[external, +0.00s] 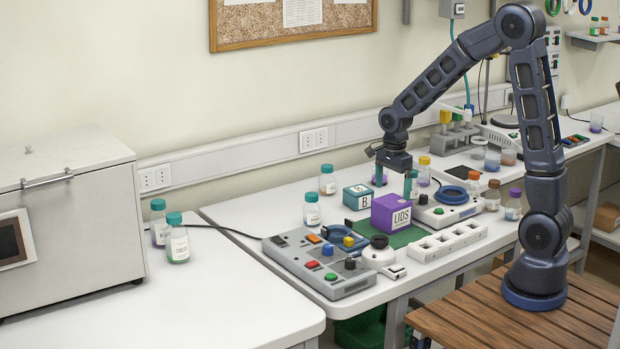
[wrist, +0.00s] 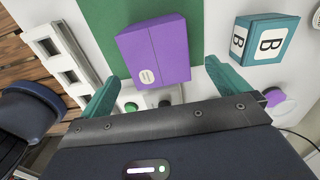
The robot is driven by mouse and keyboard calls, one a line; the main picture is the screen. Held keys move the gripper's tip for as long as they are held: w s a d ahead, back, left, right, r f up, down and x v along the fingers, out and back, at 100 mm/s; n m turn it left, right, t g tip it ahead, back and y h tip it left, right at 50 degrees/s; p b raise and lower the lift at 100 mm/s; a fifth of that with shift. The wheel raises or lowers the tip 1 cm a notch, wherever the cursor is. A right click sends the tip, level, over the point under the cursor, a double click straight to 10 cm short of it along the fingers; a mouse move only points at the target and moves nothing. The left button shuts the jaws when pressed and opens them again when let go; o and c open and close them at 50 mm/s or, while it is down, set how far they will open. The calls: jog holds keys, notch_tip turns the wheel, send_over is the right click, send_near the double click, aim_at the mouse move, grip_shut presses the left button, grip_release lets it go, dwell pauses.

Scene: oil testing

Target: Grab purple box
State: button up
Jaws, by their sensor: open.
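The purple box (external: 396,213), marked LIDS, stands on a green mat (external: 401,239) on the white bench. In the wrist view the purple box (wrist: 153,51) lies ahead of my gripper, roughly between the directions of its two teal fingers. My gripper (external: 394,180) is just above the box in the external view, pointing down, with its fingers spread apart. In the wrist view my gripper (wrist: 160,85) is open and nothing is held between the fingers. I cannot tell the exact height of the fingertips over the box.
A teal box marked B (external: 357,197) stands left of the purple box. A control panel (external: 317,262) with buttons and a white power strip (external: 446,242) lie in front. Several bottles, such as one with a teal cap (external: 312,209), stand around. A blue ring device (external: 452,196) sits to the right.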

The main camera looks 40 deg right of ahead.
aim_at(391, 216)
jog(key=shift+s+a+f, duration=0.1)
jog(key=shift+f, duration=2.5)
jog(key=shift+s+a+f, duration=0.1)
jog(key=shift+f, duration=2.45)
jog(key=c, duration=1)
jog(key=shift+o, duration=0.2)
jog(key=shift+r, duration=0.15)
